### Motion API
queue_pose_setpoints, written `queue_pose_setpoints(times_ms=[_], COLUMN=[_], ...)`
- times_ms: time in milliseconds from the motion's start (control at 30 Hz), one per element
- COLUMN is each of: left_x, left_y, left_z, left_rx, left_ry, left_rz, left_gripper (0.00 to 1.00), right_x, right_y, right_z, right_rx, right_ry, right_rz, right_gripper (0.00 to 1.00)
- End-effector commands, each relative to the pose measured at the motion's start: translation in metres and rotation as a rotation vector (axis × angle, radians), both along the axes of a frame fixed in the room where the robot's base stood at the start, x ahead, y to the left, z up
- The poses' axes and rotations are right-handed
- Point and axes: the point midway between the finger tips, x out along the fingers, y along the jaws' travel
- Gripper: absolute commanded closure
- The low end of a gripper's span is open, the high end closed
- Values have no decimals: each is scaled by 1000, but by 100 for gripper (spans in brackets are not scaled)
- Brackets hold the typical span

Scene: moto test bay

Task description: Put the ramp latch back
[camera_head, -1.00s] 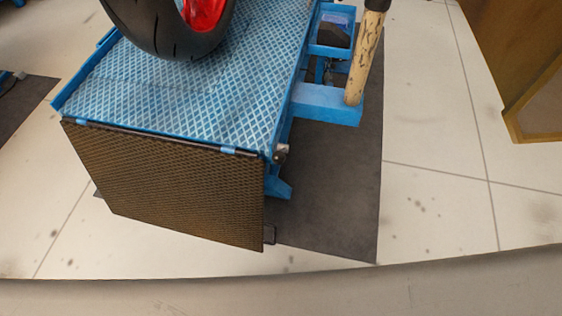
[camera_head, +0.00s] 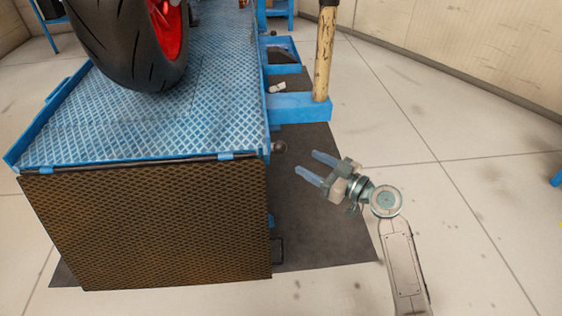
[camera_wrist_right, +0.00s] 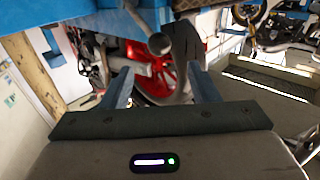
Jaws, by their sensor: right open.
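The brown mesh ramp (camera_head: 150,230) hangs down from the front edge of the blue lift platform (camera_head: 190,115). A small grey round-ended part, probably the ramp latch (camera_head: 279,147), sticks out at the platform's front right corner. My right gripper (camera_head: 307,162) is open and empty, just right of that part and apart from it, with its fingers pointing toward the platform. In the right wrist view, a grey round-ended rod (camera_wrist_right: 159,43) shows ahead, between and above the open fingers (camera_wrist_right: 160,78). My left gripper is not in view.
A motorcycle wheel (camera_head: 130,45) with a red rim stands on the platform. A wooden handle (camera_head: 324,50) rises from a blue side tray (camera_head: 300,107). A dark mat (camera_head: 310,225) lies below.

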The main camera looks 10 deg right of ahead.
Motion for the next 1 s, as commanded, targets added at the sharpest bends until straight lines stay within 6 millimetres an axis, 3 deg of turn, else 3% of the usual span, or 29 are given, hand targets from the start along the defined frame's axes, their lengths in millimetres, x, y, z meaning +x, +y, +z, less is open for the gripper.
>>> queue_pose_setpoints(times_ms=[600, 1000], left_x=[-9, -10], left_y=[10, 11], left_z=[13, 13], left_rx=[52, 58], left_ry=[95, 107], left_rz=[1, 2], left_gripper=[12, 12], right_x=[65, 74], right_y=[68, 77], right_z=[3, 1], right_rx=[4, 1], right_ry=[-2, -1], right_rz=[2, 2], right_gripper=[46, 46])
